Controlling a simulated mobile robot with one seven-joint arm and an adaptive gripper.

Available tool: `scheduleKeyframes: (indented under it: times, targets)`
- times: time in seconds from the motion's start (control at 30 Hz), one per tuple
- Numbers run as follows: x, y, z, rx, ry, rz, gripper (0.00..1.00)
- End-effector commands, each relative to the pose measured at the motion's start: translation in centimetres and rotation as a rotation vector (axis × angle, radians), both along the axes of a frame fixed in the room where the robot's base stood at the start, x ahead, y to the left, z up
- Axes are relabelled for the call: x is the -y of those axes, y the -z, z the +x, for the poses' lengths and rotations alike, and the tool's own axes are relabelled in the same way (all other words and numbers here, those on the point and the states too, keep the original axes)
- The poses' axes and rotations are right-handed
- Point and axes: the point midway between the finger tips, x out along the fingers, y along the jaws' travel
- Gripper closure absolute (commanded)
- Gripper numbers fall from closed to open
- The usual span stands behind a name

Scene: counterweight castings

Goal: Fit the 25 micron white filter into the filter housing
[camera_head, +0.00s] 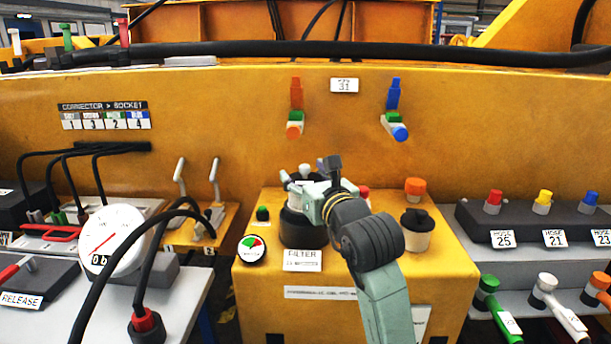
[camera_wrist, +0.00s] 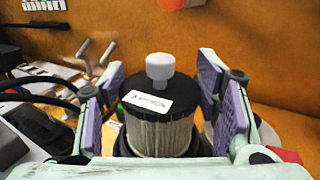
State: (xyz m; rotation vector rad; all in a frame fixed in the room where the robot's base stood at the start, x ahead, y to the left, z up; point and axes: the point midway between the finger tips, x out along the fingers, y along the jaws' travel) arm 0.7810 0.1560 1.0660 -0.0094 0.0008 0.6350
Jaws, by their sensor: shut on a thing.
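The white filter (camera_wrist: 160,133) has a pleated off-white body, a black cap with a white label, and a white knob on top. It stands upright between the purple-padded fingers of my gripper (camera_wrist: 162,100), which is shut on it. The label print is too small to read. In the head view my gripper (camera_head: 305,190) is right above the black filter housing (camera_head: 300,232) on the yellow cabinet. The housing's mouth is hidden by my gripper, so I cannot tell how far the filter's lower end is inside it.
A sign reading FILTER (camera_head: 302,259) and a red-green gauge (camera_head: 252,250) are on the cabinet front. Levers (camera_head: 215,180) and black cables lie left; hose connectors (camera_head: 494,202) sit on the right bench.

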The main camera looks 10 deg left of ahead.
Motion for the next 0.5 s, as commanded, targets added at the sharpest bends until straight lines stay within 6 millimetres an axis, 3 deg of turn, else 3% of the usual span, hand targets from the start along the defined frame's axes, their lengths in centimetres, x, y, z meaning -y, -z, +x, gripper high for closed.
scheduleKeyframes:
  times: [0.5]
  targets:
    - [0.0, 1.4, 0.0, 0.001, 0.000, 0.001, 0.75]
